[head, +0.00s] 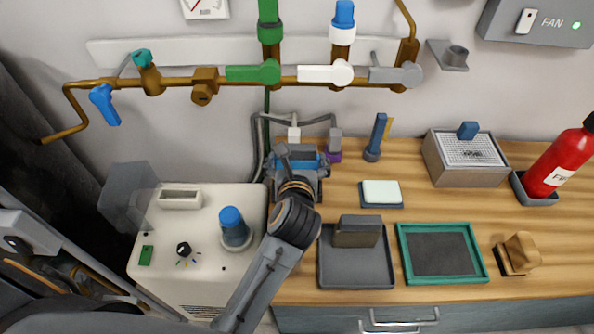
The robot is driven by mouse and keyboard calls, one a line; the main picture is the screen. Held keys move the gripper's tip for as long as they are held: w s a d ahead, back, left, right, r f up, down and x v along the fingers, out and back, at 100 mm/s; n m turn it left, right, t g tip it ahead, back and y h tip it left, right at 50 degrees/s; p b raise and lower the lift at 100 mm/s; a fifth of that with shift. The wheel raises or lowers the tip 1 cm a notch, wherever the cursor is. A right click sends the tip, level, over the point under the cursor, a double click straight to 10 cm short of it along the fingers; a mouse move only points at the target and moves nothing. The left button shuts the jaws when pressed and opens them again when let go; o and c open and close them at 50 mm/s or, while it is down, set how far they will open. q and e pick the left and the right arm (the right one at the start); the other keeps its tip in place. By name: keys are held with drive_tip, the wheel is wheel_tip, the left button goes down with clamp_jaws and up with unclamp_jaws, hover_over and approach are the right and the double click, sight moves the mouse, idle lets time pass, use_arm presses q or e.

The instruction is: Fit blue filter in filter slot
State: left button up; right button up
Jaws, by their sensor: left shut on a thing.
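My left gripper (297,162) is at the back of the wooden counter, near the wall, with its arm reaching up from the bottom of the head view. It is shut on a blue piece, which I take to be the blue filter (303,155); the gripper hides much of it. A pale raised slot (180,199) is on top of the white machine, left of and nearer than the gripper. It may be the filter slot; I cannot tell for sure. The filter is apart from this slot. My right gripper is not in view.
A blue-capped grey cylinder (234,226) stands on the white machine (210,262). Pipes with valves (250,73) run along the wall above. The counter holds a dark tray (328,272), a green-framed tray (477,262), a mesh-topped box (467,175) and a red extinguisher (560,160).

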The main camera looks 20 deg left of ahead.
sight(291, 147)
use_arm(q)
wheel_tip(291, 147, up, 4)
drive_tip(key=shift+r, duration=0.1)
drive_tip(key=shift+s+a+r+h, duration=0.2)
drive_tip(key=shift+a+r+h, duration=0.15)
drive_tip(key=shift+a, duration=0.25)
drive_tip(key=s+a+r+m+h, duration=0.1)
drive_tip(key=s+a+m+h, duration=0.2)
drive_tip(key=s, duration=0.3)
drive_tip(key=shift+a+r+t, duration=0.15)
drive_tip(key=shift+r+t, duration=0.15)
drive_tip(key=shift+r, duration=0.1)
